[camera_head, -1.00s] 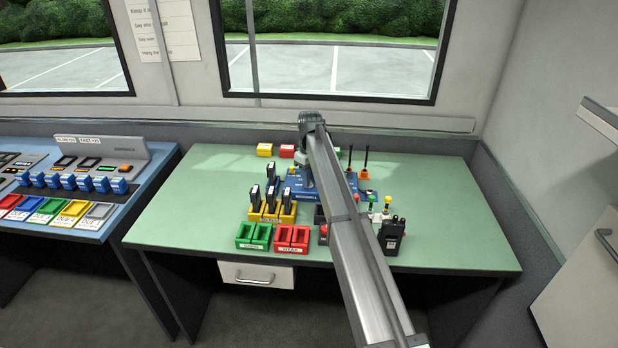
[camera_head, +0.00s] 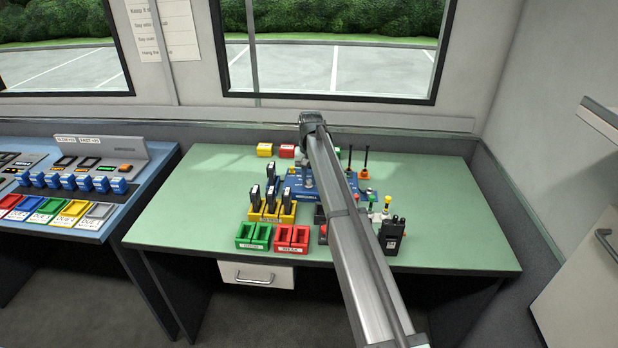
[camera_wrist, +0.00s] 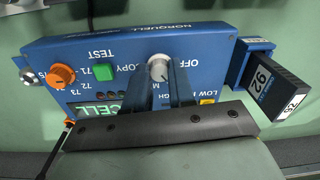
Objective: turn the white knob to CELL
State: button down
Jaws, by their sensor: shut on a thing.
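The white knob (camera_wrist: 160,67) stands on the face of a blue box (camera_wrist: 215,52), which appears upside down in the wrist view. My gripper (camera_wrist: 164,84) is shut on the knob, one finger on each side. OFF and COPY are printed near the knob. Green CELL lettering (camera_wrist: 95,110) shows left of my fingers, partly covered by my gripper body. The knob's exact pointing is hard to tell. In the head view my arm hides part of the blue box (camera_head: 345,188) and the knob.
The box also has an orange knob (camera_wrist: 62,76) and a green button (camera_wrist: 103,72). A dark module marked 92 (camera_wrist: 272,85) stands close to the box's right in the wrist view. Yellow holders (camera_head: 270,215), red bins (camera_head: 291,237) and a black device (camera_head: 392,236) crowd the green table (camera_head: 180,215).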

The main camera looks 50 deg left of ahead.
aim_at(310, 180)
jog(key=shift+m, duration=0.4)
jog(key=c, duration=0.9)
grip_release()
jog(key=shift+c, duration=0.2)
jog(key=shift+r, duration=0.1)
notch_tip(310, 180, up, 14)
jog(key=shift+w, duration=0.15)
jog(key=shift+f, duration=0.2)
